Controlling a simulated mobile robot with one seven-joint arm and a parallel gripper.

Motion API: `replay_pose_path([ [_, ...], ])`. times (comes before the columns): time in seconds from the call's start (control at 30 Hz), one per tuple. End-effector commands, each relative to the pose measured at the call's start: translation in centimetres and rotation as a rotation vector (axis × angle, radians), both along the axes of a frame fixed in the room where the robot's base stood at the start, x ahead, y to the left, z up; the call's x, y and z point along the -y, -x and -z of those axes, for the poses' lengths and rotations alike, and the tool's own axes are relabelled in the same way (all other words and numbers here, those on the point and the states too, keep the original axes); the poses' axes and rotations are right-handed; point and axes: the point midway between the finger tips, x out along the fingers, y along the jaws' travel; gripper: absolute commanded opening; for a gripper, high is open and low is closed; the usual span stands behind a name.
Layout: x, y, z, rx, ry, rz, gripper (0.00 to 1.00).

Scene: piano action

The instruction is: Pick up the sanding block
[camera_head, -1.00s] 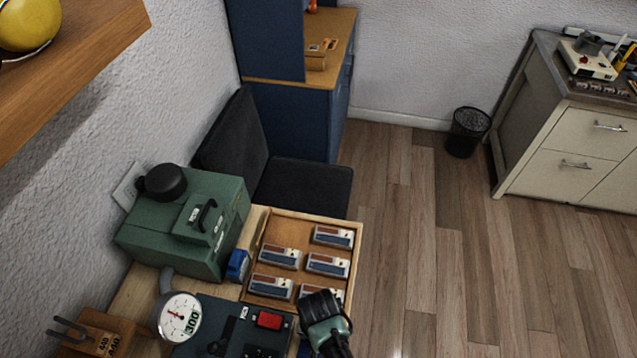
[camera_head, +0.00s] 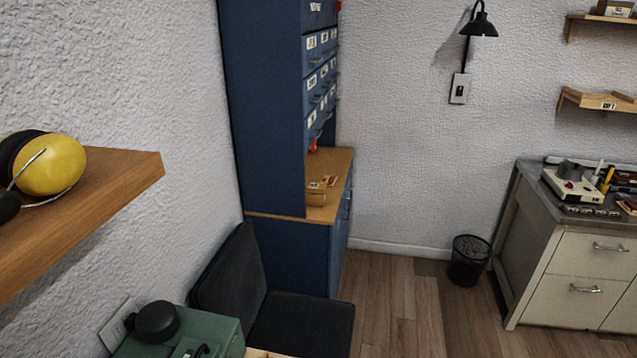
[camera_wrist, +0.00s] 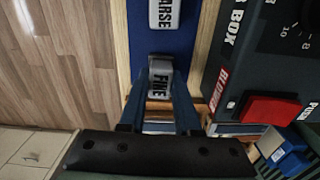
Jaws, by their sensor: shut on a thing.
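In the wrist view, a small grey sanding block labelled FINE (camera_wrist: 160,78) sits between the fingertips of my gripper (camera_wrist: 159,98). My gripper is shut on it, with a finger on each side. Whether the held block still touches the surface below, I cannot tell. Neither the blocks nor my gripper show in the head view.
A dark box with a red button (camera_wrist: 269,109) stands close right of my gripper. Wooden floor (camera_wrist: 60,70) lies left. The head view shows a black chair (camera_head: 300,320), blue cabinet (camera_head: 270,110), shelf with yellow earmuffs (camera_head: 55,164), waste bin (camera_head: 468,262) and metal bench (camera_head: 535,250).

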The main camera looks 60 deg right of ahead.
Motion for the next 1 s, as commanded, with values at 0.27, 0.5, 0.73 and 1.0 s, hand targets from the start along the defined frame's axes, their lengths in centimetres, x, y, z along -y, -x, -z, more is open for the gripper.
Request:
replay_pose_path([
  [0.27,0.0,0.0,-2.3,0.002,0.002,0.001,0.0],
  [0.5,0.1,-0.1,-6.4,0.004,0.003,0.001,0.0],
  [0.73,0.0,0.0,-9.2,0.001,0.0,0.001,0.0],
  [1.0,0.0,0.0,-9.9,0.0,-0.001,0.0,0.0],
])
